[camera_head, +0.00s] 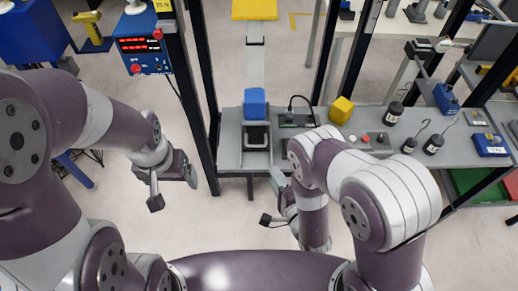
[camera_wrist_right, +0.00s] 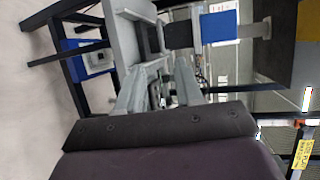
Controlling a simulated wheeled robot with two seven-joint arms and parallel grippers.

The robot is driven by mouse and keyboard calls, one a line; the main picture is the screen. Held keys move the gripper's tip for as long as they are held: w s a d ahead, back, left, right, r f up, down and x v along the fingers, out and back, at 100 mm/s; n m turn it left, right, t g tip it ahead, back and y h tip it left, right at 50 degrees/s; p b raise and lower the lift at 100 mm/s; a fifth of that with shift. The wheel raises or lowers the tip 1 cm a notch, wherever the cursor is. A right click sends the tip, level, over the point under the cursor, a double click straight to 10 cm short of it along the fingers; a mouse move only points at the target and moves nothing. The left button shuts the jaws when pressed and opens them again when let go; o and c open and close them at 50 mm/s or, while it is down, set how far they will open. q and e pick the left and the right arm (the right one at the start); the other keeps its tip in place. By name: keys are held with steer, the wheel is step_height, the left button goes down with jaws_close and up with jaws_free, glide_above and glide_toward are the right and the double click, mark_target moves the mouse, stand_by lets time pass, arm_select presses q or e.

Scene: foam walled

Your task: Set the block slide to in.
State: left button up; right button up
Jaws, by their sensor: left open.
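The block slide (camera_head: 256,142) is a grey and black fixture at the front edge of the grey bench. A blue block (camera_head: 255,103) stands upright at its far end. In the right wrist view the blue block (camera_wrist_right: 218,27) and a dark part of the slide (camera_wrist_right: 179,35) show near the top. My right gripper (camera_head: 270,202) hangs in front of the bench, below and right of the slide, apart from it. Its two grey fingers (camera_wrist_right: 160,85) are spread and hold nothing visible. My left gripper (camera_head: 174,191) is open and empty, left of the bench in clear air.
A cable (camera_head: 300,98) runs to a small device beside the slide. Dark posts (camera_head: 200,75) flank the bench.

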steer(key=b, duration=0.4)
glide_toward(256, 130)
steer(key=a+f, duration=0.1)
steer(key=f, duration=0.1)
steer(key=w+a+f, duration=0.1)
steer(key=f, duration=0.1)
steer(key=shift+a, duration=0.2)
steer(key=shift+w+a, duration=0.25)
steer(key=shift+w, duration=0.4)
steer(key=shift+r, duration=0.1)
jaws_close()
steer(key=shift+b, duration=0.3)
